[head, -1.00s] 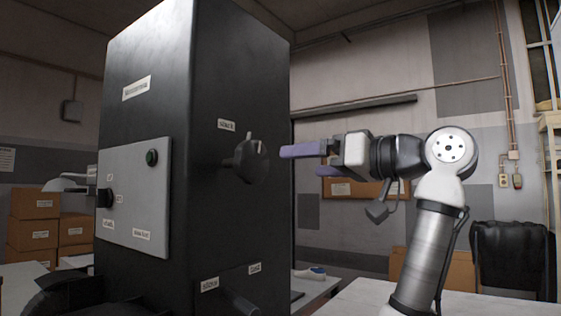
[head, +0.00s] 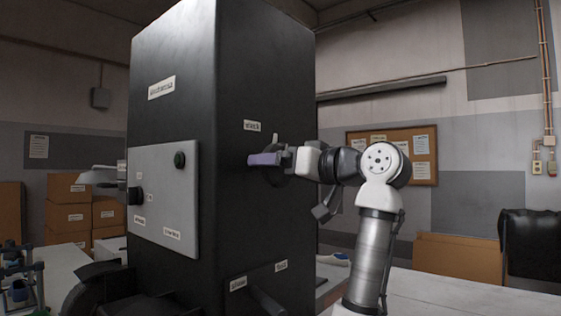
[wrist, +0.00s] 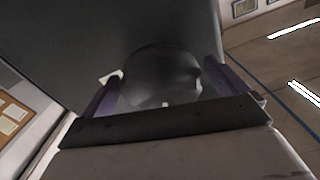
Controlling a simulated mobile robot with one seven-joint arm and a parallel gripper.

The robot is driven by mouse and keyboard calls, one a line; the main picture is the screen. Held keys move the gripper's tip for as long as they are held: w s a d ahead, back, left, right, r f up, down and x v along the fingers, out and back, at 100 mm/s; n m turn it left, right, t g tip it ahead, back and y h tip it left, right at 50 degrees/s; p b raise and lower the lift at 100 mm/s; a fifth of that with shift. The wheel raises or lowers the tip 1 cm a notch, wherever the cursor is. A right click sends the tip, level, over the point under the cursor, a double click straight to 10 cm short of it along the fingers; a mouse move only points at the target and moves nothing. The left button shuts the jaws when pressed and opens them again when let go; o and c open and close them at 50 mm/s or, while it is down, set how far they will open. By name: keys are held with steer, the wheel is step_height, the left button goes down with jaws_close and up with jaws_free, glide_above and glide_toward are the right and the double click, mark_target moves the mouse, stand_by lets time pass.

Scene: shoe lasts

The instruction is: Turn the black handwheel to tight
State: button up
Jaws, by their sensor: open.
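The black handwheel (head: 277,176) is on the right face of the tall black machine (head: 265,90), below a small label (head: 252,126). In the head view my gripper (head: 266,159) is at the handwheel and covers much of it. In the wrist view the handwheel (wrist: 162,75) lies between the two purple fingers, one on its left and one on its right. My gripper is open around it. I cannot tell whether a finger touches it. A pale mark shows at the wheel's upper edge in the head view.
A grey panel (head: 163,205) with a green button and a dark knob is on the machine's left face. A dark lever (head: 266,300) sticks out low on the right face between two labels. A white table (head: 450,294) stands at the right. Cardboard boxes (head: 68,217) are stacked at the left.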

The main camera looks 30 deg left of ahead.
steer(key=shift+a, duration=0.1)
steer(key=c, duration=1)
steer(key=shift+m, duration=0.4)
steer(key=m, duration=0.3)
steer(key=shift+m, duration=0.3)
steer(key=m, duration=0.3)
steer(key=shift+s+r+m, duration=0.1)
steer(key=shift+m, duration=0.3)
steer(key=m, duration=0.4)
steer(key=shift+r+b, duration=0.1)
steer(key=shift+b, duration=0.25)
steer(key=shift+m, duration=1.6)
